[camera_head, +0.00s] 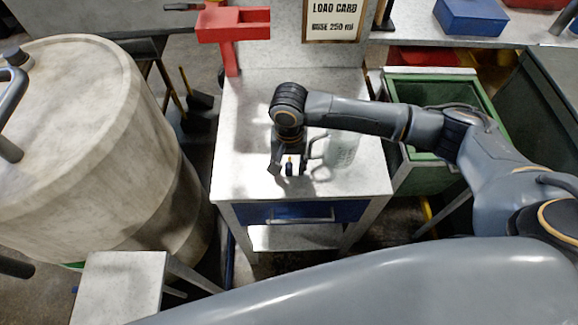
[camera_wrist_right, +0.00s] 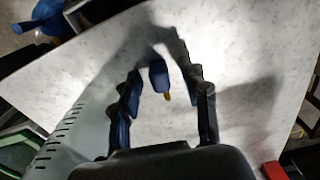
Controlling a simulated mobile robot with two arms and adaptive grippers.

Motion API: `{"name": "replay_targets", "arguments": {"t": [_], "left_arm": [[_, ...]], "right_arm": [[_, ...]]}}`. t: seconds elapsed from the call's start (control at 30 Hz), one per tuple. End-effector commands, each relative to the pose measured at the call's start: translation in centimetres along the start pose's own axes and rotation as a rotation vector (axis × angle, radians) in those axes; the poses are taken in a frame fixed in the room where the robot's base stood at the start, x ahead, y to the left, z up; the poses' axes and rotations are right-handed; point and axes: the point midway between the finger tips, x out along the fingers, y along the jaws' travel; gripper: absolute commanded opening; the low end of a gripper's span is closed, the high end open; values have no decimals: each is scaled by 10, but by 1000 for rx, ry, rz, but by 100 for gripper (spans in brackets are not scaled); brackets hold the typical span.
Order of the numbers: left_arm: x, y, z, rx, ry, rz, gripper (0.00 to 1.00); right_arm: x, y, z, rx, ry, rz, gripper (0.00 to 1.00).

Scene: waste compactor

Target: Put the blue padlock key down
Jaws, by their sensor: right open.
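The blue padlock key (camera_wrist_right: 158,77) has a dark blue head and a small brass-coloured tip. It shows between the fingertips of my right gripper (camera_wrist_right: 164,82) in the wrist view, with a gap on both sides. In the head view the key (camera_head: 289,166) is a small dark shape with a yellow bit, under my right gripper (camera_head: 289,163) at the pale worktop (camera_head: 245,178). My right gripper is open and points down at the worktop. I cannot tell whether the key rests flat on it. My left gripper is out of view.
A clear jug (camera_head: 344,150) stands close to the right of my gripper. A red stand (camera_head: 232,28) is at the worktop's back left. A large pale drum (camera_head: 80,120) stands left, and a green bin (camera_head: 428,88) right. The worktop's front left is clear.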

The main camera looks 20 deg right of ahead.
Motion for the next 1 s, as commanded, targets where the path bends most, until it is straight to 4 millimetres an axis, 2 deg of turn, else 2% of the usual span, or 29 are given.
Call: {"name": "replay_targets", "arguments": {"t": [0.13, 0.3, 0.37, 0.77, 0.87, 1.0], "left_arm": [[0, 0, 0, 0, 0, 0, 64], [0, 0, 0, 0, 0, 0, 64], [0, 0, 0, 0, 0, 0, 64], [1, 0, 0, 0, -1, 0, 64], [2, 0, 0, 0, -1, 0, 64], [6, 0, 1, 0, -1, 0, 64]], "right_arm": [[0, 0, 0, 0, 0, 0, 45], [0, 0, 0, 0, 0, 0, 11], [-1, 0, 0, 0, 0, 0, 0], [-4, 0, 0, 0, 1, -1, 0], [-10, -1, -1, 0, 2, -2, 0], [-29, -1, -1, 0, 3, -4, 0]]}}
